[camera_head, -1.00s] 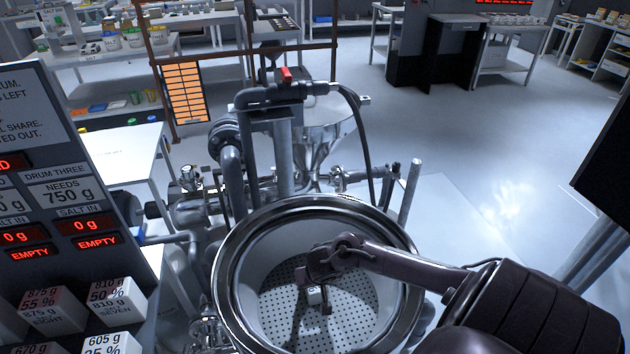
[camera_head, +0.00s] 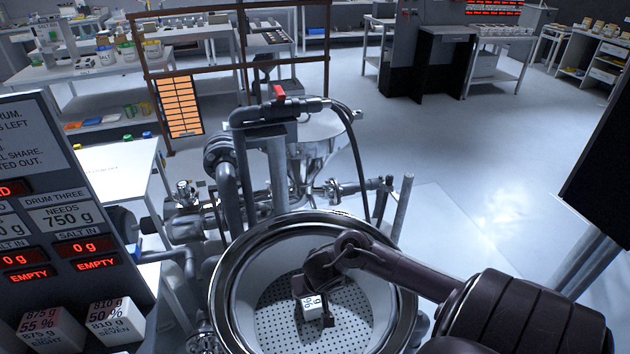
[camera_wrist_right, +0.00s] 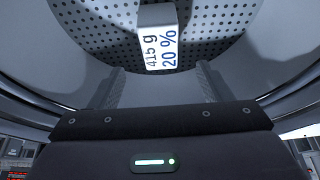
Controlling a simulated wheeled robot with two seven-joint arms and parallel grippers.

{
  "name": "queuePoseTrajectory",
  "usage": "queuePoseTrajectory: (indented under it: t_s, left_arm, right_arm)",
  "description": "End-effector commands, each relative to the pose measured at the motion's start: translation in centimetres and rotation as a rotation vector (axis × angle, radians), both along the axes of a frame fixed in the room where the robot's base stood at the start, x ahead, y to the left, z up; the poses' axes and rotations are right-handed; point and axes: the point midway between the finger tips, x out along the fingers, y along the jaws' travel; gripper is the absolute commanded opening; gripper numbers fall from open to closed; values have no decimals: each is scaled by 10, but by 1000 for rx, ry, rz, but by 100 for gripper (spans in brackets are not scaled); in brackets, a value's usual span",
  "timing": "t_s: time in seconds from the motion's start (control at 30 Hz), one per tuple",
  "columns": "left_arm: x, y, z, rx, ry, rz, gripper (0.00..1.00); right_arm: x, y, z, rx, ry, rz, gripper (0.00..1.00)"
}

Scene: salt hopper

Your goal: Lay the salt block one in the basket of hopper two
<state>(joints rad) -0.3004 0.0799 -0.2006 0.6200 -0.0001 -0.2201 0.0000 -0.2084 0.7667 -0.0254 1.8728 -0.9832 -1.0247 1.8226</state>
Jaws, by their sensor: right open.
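A white salt block (camera_head: 310,303) is inside the round metal basket (camera_head: 268,318) of the hopper at the bottom centre of the head view. In the right wrist view the block (camera_wrist_right: 158,40) reads "415 g 20 %", and the perforated basket floor (camera_wrist_right: 215,20) shows behind it. My right gripper (camera_wrist_right: 161,86) is open, its two fingers spread apart on either side below the block in the picture. The block lies beyond the fingertips and looks free of them. Its number is not readable, nor is any number on the hopper. My left gripper is not in view.
The basket's thick rim (camera_head: 232,262) surrounds my right gripper. Other salt blocks (camera_head: 117,322) sit by the display panel (camera_head: 60,190) at left. Open floor lies to the right.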

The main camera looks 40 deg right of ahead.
Motion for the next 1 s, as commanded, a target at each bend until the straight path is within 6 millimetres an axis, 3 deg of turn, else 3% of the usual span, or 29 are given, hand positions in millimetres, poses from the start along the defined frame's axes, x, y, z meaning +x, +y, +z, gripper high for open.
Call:
queuePoseTrajectory:
  t_s: [0.03, 0.2, 1.0]
  left_arm:
    - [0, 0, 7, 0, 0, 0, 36]
    - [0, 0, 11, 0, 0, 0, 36]
    - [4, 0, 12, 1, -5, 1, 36]
  right_arm:
    - [-3, 2, 11, 2, -1, 0, 72]
    - [-8, 4, 23, 1, 0, -2, 72]
    - [-9, 5, 24, -1, 0, 0, 72]
